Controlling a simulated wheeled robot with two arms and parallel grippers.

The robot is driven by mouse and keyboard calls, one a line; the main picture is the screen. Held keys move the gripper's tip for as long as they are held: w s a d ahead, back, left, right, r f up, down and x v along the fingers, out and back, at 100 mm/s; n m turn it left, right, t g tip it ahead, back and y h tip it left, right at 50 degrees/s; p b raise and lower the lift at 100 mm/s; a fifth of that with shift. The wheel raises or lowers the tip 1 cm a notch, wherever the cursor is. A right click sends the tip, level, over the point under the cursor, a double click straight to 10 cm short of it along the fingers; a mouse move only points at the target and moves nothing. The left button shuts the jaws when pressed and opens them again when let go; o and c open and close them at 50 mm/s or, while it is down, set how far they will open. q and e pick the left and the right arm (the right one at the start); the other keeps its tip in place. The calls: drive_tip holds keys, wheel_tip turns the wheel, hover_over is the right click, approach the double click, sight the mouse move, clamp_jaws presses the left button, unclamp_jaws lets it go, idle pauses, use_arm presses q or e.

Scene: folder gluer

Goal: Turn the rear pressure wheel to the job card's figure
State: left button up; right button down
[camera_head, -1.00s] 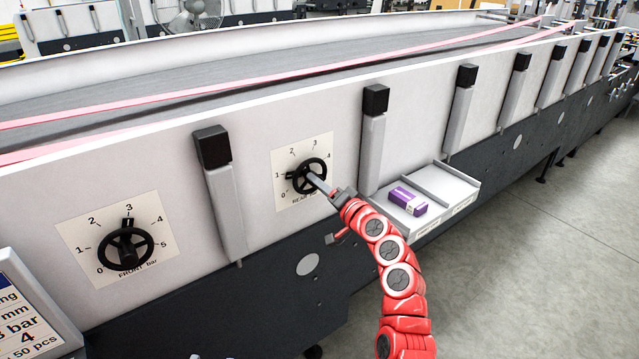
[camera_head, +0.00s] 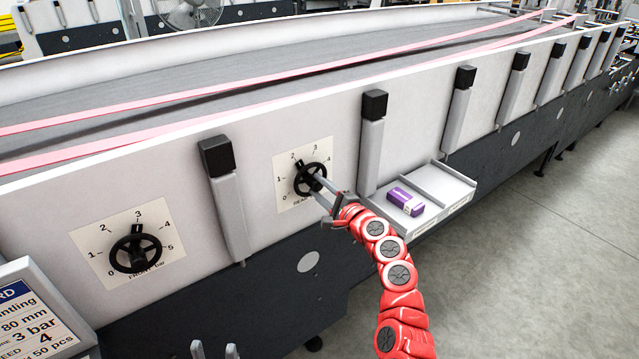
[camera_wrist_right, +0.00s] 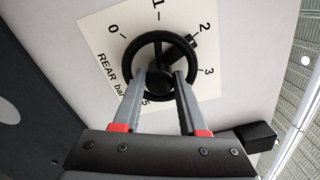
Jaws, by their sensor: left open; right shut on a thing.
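The rear pressure wheel (camera_head: 310,179) is a black handwheel on a white dial plate marked in bar. Its black pointer block stands at about the 2 mark, clearest in the right wrist view (camera_wrist_right: 158,65). My right gripper (camera_head: 317,187) is shut on the wheel, its two grey fingers reaching the hub area. The job card (camera_head: 35,315) at the lower left is partly cut off; it reads 3 bar, speed 4 and 50 pcs. My left gripper (camera_head: 214,350) is open and empty at the bottom edge, with only its fingertips showing.
The front pressure wheel (camera_head: 136,252) is to the left, its pointer near 3. A grey upright post (camera_head: 228,205) stands between the dials. A ledge tray (camera_head: 446,183) with a purple box (camera_head: 406,200) sits right of the right gripper. Open floor (camera_head: 540,270) lies at the right.

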drive_tip(key=m+p, duration=0.2)
drive_tip(key=m, duration=0.2)
drive_tip(key=shift+m, duration=0.4)
drive_tip(key=shift+d+m+p, duration=0.1)
drive_tip(key=shift+m+p, duration=0.55)
drive_tip(key=shift+m, duration=0.45)
drive_tip(key=shift+m+p, duration=0.4)
drive_tip(key=shift+m, duration=0.8)
drive_tip(key=shift+c, duration=2.2)
unclamp_jaws()
